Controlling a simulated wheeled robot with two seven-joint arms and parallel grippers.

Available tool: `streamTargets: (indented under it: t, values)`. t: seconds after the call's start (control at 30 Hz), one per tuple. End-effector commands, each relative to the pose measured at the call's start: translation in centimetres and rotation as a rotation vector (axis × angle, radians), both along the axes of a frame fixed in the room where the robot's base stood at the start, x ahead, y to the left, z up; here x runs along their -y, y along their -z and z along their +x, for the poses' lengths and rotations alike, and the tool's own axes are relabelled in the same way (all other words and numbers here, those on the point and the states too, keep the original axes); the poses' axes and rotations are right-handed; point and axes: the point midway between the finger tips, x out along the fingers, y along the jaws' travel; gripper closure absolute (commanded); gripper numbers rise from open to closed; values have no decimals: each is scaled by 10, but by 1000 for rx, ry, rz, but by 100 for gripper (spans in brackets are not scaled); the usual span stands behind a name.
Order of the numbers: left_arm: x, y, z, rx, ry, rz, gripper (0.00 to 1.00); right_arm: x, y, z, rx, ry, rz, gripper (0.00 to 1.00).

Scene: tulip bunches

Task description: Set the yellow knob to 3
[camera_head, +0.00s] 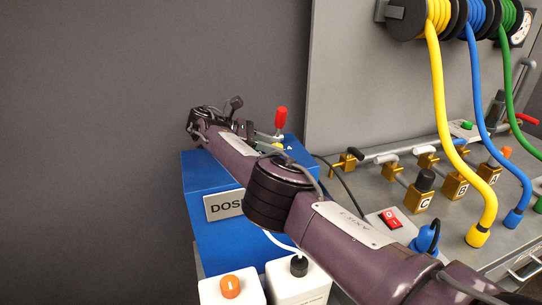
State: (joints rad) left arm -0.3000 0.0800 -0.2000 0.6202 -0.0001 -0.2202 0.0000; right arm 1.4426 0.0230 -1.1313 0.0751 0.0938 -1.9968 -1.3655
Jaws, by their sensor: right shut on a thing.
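A small patch of the yellow knob (278,146) shows on top of the blue dosing box (222,245), just past the edge of my right arm, with a white mark beside it. My right arm reaches in from the lower right across the box. My right gripper (262,136) is at the far end, over the box top by the knob, and is shut on it. The arm hides most of the jaws and the knob, so the knob's setting cannot be read. My left gripper is not in view.
A red-handled lever (281,117) stands right behind the knob. A grey bench (455,225) at the right carries brass valves, a red switch (390,218) and yellow, blue and green hoses.

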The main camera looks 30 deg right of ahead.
Motion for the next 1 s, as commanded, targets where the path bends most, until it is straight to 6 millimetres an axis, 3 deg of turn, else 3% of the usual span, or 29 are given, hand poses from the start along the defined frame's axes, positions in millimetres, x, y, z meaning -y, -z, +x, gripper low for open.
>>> streamTargets:
  t: [0.53, 0.57, 0.7, 1.0]
  values:
    - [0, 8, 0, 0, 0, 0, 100, -1, 3, -2, -7, 11, 0, 91]
    - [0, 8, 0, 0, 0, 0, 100, -1, 3, -2, -7, 11, 0, 67]
    - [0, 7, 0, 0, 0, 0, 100, -1, 2, -2, -6, 11, 0, 48]
    - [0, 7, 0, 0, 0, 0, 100, 0, -1, 0, 1, 8, -3, 46]
